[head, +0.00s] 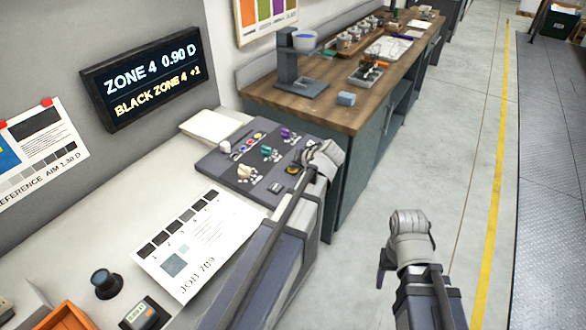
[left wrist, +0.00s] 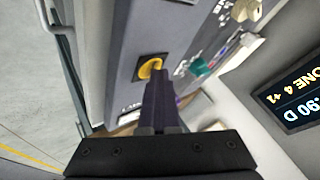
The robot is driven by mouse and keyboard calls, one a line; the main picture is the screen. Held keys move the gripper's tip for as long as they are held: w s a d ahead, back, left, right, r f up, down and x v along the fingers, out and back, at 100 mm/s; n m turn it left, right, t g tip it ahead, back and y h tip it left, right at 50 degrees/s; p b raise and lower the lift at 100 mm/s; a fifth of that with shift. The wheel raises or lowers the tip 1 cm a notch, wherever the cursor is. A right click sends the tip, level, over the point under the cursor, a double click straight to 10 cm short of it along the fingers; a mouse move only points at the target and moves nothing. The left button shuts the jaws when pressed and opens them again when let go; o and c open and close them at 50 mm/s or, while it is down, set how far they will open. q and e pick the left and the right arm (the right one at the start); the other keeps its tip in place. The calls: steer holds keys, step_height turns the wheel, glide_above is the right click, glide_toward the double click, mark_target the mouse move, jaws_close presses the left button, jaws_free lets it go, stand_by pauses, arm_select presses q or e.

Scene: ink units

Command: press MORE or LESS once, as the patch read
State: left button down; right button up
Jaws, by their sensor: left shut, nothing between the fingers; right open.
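The grey ink console (head: 226,166) carries several coloured knobs and small keys; I cannot read MORE or LESS on it. My left gripper (head: 302,164) is over its near right corner. In the left wrist view its fingers (left wrist: 157,78) are shut and empty, their tips over or against a yellow round control (left wrist: 150,68) on a black square; contact is unclear. The display (head: 140,78) reads "ZONE 4 0.90 D" and "BLACK ZONE 4 +1". The job sheet (head: 222,238) with a row of dark patches lies left of my left arm. My right gripper (head: 384,266) is open over the floor.
A reference sheet (head: 40,150) reading "AIM 1.30 D" hangs on the wall. A dark round device (head: 106,284), a small meter (head: 143,314) and an orange tray (head: 68,318) stand at lower left. A wooden bench (head: 330,110) stands behind the console.

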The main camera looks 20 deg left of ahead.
mark_target(295, 172)
arm_select(q)
steer(key=shift+r+p, duration=0.9)
step_height(295, 172, up, 5)
steer(key=p, duration=0.5)
steer(key=shift+d, duration=0.1)
stand_by(0.6)
steer(key=s+d+f+m+g+h, duration=0.2)
steer(key=s+d+f+m+h, duration=0.1)
steer(key=s+d, duration=0.8)
steer(key=s+d+f+m+g+h, duration=0.3)
steer(key=s+d, duration=0.8)
steer(key=d, duration=0.3)
steer(key=shift+s+f+h, duration=0.3)
steer(key=shift+s, duration=0.1)
